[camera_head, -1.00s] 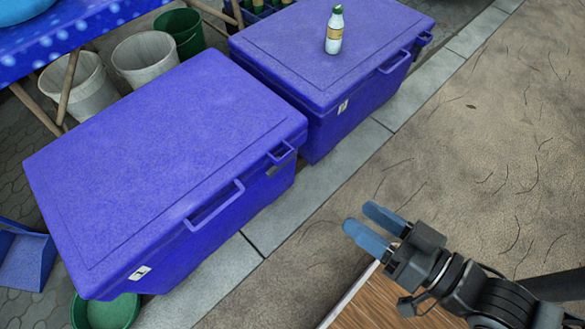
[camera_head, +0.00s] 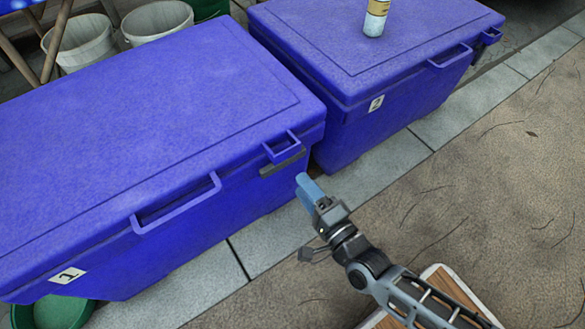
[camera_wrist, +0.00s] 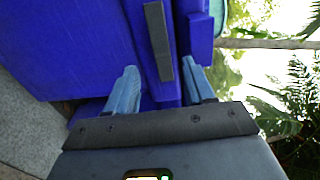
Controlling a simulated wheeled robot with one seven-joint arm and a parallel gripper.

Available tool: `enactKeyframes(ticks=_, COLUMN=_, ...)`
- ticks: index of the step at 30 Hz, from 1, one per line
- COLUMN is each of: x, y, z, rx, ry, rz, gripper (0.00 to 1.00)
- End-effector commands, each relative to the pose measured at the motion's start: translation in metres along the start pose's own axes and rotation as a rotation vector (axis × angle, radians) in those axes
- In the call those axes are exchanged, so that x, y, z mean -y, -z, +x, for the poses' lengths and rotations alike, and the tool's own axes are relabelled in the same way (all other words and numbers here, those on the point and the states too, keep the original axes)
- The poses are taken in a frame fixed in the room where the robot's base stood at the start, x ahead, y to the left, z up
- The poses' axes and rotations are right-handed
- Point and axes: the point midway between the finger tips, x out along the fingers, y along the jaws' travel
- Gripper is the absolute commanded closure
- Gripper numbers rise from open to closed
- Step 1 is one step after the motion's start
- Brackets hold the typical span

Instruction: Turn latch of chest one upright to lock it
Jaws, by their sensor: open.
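Chest one (camera_head: 120,140) is a large blue chest with a closed lid and a label with a 1 on its front. Its latch (camera_head: 283,163) is a dark grey bar below the small blue bracket near the right end of the front, lying roughly along the lid's edge. My gripper (camera_head: 308,188) is just in front of the latch, with blue fingers pointing at the chest. In the wrist view, the latch (camera_wrist: 158,40) lies between and beyond the two open fingers (camera_wrist: 160,85). I cannot tell whether a finger touches it.
A second blue chest (camera_head: 400,100), labelled 2, stands close to the right with a bottle (camera_head: 376,17) on its lid. Pale buckets (camera_head: 157,22) stand behind chest one. A green basin (camera_head: 55,312) is at its left front. The ground on the right is clear.

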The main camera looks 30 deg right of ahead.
Motion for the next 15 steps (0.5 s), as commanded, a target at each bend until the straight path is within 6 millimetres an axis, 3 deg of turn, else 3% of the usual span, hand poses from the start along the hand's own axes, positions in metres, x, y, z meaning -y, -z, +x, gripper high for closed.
enactKeyframes(ticks=9, x=0.0, y=0.0, z=0.047, rx=0.0, ry=0.003, rz=-0.002, gripper=0.47)
enactKeyframes(ticks=15, x=0.001, y=-0.001, z=0.068, rx=0.001, ry=0.001, rz=-0.003, gripper=0.47)
